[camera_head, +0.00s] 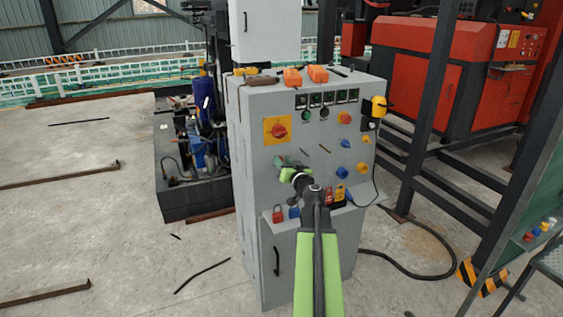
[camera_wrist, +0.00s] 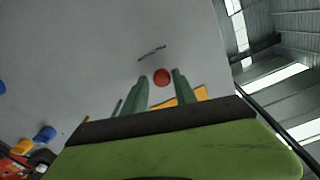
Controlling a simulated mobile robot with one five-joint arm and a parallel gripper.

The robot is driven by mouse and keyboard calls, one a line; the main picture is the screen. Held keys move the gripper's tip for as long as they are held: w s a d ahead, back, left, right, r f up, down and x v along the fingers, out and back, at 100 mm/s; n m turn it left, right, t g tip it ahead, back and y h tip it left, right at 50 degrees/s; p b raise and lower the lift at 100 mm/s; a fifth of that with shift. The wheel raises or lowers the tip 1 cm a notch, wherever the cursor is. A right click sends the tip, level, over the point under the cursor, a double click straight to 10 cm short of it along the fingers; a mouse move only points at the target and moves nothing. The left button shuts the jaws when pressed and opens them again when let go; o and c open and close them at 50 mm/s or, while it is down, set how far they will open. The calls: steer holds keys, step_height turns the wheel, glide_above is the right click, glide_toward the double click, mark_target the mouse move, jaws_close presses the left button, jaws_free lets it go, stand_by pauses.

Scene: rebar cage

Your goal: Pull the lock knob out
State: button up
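A round red knob (camera_wrist: 162,77) shows on the grey panel in the wrist view, in line with the gap between my fingertips. It looks like the lock knob; in the head view my gripper seems to hide it. My gripper (camera_wrist: 160,78) has its two green fingers apart, with nothing held between them. Whether the fingertips stand beside the knob or short of it, I cannot tell. In the head view my gripper (camera_head: 284,164) is in front of the cabinet's front face, below the red switch (camera_head: 279,131) on its yellow plate.
The grey cabinet (camera_head: 262,200) has more knobs on its right side, including a blue one (camera_head: 345,143). A red padlock (camera_head: 278,215) is on its lower ledge. A dark bar (camera_wrist: 152,53) lies near the knob. Dark steel posts (camera_head: 432,110) stand at the right.

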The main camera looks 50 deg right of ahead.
steer(key=shift+a, duration=0.1)
jaws_close()
stand_by(1.0)
